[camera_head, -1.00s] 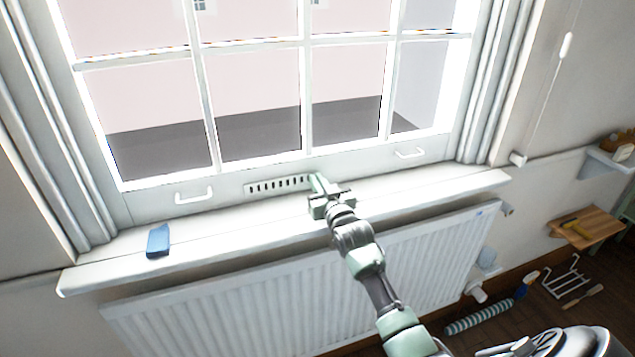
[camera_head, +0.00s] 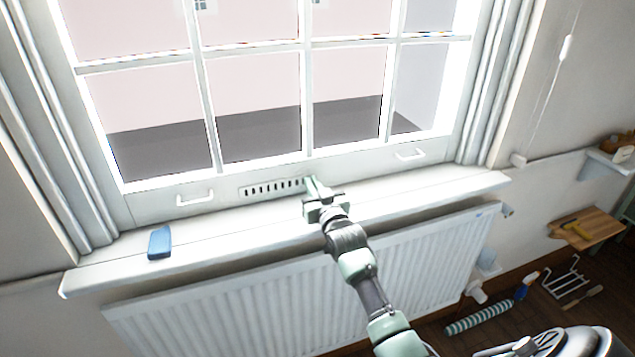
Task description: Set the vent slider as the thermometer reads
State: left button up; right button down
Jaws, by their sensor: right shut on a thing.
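The vent slider (camera_head: 271,188) is a pale slotted strip low on the window's bottom rail, with a row of dark slots showing. My right gripper (camera_head: 312,186) is at the strip's right end, shut on the slider there. The gripped part is mostly hidden by the fingers. I cannot make out a thermometer in this view. My left gripper is not in view.
The white sill (camera_head: 400,193) runs under the window, with a blue object (camera_head: 160,242) on its left part. White sash handles (camera_head: 195,199) flank the vent. A radiator (camera_head: 230,300) stands below. A small wooden shelf (camera_head: 590,228) is at right.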

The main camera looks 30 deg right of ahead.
jog(key=c, duration=1.6)
grip_release()
jog(key=shift+a, duration=0.2)
jog(key=shift+o, duration=0.2)
jog(key=shift+a, duration=0.1)
jog(key=v, duration=0.7)
jog(key=shift+s, duration=0.35)
jog(key=shift+f, duration=0.1)
